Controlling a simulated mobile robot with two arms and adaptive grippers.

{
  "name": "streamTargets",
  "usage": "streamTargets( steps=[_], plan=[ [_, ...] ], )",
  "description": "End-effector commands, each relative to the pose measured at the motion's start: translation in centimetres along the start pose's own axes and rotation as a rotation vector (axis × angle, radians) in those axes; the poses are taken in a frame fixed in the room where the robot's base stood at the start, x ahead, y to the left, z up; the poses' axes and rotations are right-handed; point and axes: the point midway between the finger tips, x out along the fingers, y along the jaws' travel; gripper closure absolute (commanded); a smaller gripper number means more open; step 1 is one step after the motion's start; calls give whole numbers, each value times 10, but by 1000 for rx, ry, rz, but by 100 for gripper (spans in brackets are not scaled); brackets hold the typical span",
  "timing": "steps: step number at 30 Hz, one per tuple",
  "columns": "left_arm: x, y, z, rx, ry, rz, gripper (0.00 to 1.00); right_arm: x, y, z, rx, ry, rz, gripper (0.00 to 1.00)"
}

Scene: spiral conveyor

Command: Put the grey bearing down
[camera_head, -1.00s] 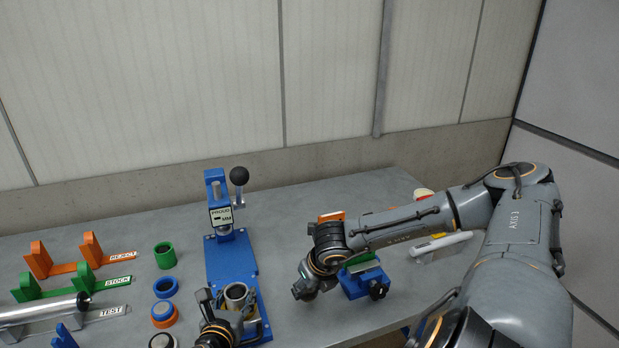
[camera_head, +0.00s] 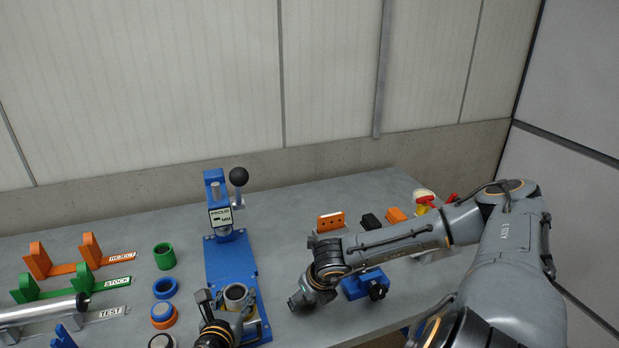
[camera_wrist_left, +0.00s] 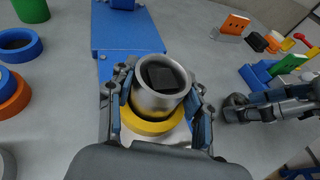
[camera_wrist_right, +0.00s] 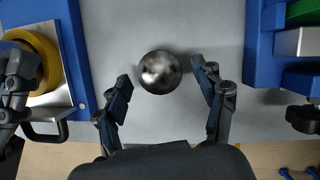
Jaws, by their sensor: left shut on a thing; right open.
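A round, shiny grey metal piece (camera_wrist_right: 160,72), which may be the grey bearing, lies on the table in the right wrist view. My right gripper (camera_wrist_right: 160,82) is open, with a finger on each side of it and gaps on both sides. In the head view my right gripper (camera_head: 303,300) is low over the table and the piece cannot be made out. My left gripper (camera_wrist_left: 160,105) is shut on a grey metal sleeve (camera_wrist_left: 158,95) with a dark hollow. The sleeve stands upright at a yellow ring (camera_wrist_left: 150,123); it also shows in the head view (camera_head: 236,293).
The blue press (camera_head: 228,258) stands left of my right gripper, and a blue vise (camera_head: 358,287) stands close on its right. Coloured rings (camera_head: 164,288) and labelled racks (camera_head: 70,292) are at the left. Bare table lies around the round piece.

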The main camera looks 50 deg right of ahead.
Motion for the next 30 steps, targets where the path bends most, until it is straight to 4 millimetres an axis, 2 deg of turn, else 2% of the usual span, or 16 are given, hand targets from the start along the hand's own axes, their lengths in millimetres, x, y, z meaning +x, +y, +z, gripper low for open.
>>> streamTargets(
  steps=[1, 5, 8, 18, 22, 25, 30],
  plan=[
    [0, 3, -7, -1, 11, 6, 99, 0, 0, 0, 0, 0, 0, 30],
    [0, 3, -7, -1, 11, 6, 99, -5, 0, 2, -1, -1, -1, 30],
    [0, 3, -7, -1, 11, 6, 99, -18, -1, 2, -3, -2, -2, 30],
    [0, 3, -7, -1, 11, 6, 99, -86, -1, 3, -3, -4, -3, 30],
    [0, 3, -7, -1, 11, 6, 99, -107, -1, 2, -2, -3, -3, 30],
    [0, 3, -7, -1, 11, 6, 99, -117, 0, 2, -1, -2, -2, 30],
    [0, 3, -7, -1, 10, 6, 99, -123, 0, 1, 0, -1, 0, 30]
  ],
)
